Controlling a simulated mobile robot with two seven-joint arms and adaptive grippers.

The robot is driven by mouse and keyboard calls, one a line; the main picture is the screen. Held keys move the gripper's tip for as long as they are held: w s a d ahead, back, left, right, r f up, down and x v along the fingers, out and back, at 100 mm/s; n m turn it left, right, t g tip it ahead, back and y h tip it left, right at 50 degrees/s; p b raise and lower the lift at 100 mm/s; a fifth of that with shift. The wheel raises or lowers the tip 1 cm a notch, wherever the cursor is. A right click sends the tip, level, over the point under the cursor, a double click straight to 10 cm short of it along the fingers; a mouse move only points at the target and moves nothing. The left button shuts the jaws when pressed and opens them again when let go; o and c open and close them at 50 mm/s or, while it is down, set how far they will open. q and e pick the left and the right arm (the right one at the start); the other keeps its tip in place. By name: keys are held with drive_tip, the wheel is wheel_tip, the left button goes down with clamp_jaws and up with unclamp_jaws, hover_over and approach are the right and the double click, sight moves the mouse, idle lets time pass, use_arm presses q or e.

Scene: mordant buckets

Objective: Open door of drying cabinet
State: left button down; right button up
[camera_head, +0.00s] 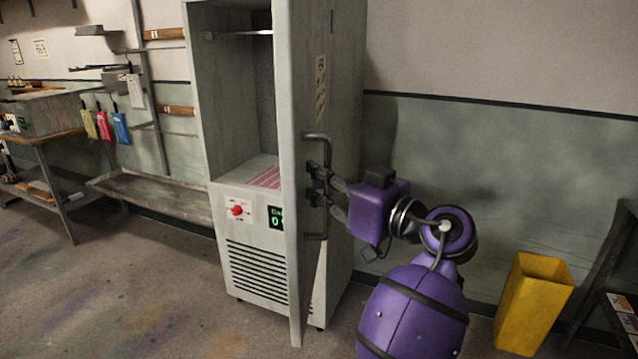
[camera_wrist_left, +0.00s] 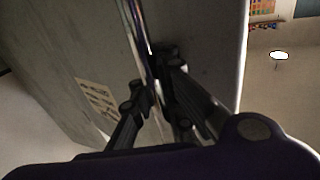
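The drying cabinet (camera_head: 255,262) is a tall grey cabinet. Its door (camera_head: 291,120) stands open, seen nearly edge-on, with the interior showing to its left. A dark bar handle (camera_head: 318,137) is on the door's right-hand face. My left gripper (camera_head: 316,184) is at the middle of this handle, its fingers on either side of the bar. In the left wrist view the handle bar (camera_wrist_left: 133,22) runs between the fingers of the left gripper (camera_wrist_left: 152,75), and the door face (camera_wrist_left: 70,60) fills much of the picture. My right gripper is in neither view.
A yellow bin (camera_head: 535,300) stands by the wall on the right, near a dark shelf (camera_head: 622,310). A workbench (camera_head: 45,137) and a low grey bench (camera_head: 150,190) are on the left. The floor in front of the cabinet at left is clear.

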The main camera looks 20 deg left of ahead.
use_arm(q)
drive_tip(key=shift+s+f, duration=0.25)
drive_tip(key=shift+f, duration=0.2)
drive_tip(key=c, duration=2.1)
unclamp_jaws()
drive_tip(key=shift+s+d+r, duration=0.1)
drive_tip(key=shift+s+r, duration=0.05)
drive_tip(key=shift+s, duration=0.05)
drive_tip(key=o, duration=0.3)
drive_tip(key=shift+s+r, duration=0.15)
drive_tip(key=shift+r, duration=0.1)
drive_tip(key=shift+o, duration=0.2)
drive_tip(key=v, duration=1.2)
